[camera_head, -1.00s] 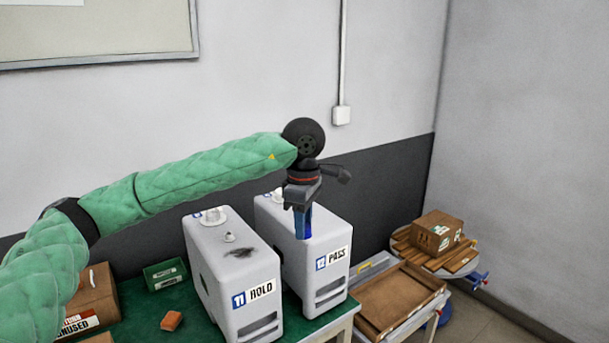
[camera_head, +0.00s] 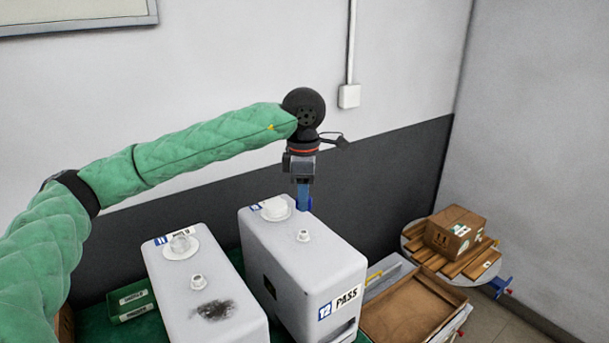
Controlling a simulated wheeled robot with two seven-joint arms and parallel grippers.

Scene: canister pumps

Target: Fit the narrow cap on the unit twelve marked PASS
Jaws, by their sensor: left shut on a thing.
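The unit twelve marked PASS (camera_head: 322,275) is a pale grey canister at the centre with a blue number label. Its top carries a wide white fitting (camera_head: 275,208) at the back left and a small narrow fitting (camera_head: 303,236) nearer the middle. My left gripper (camera_head: 304,204) points down at the back edge of this unit's top, behind the narrow fitting. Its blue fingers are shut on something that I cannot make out. I cannot tell whether the fingertips are over the top or just behind it. I cannot identify the narrow cap. My right gripper is not in view.
A similar unit (camera_head: 204,315) with a dark smudge on top stands close on the left. A green bin (camera_head: 131,301) is left of it. A brown wooden tray (camera_head: 412,305) lies to the right, with a cardboard box (camera_head: 455,232) on planks beyond. A wall stands behind.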

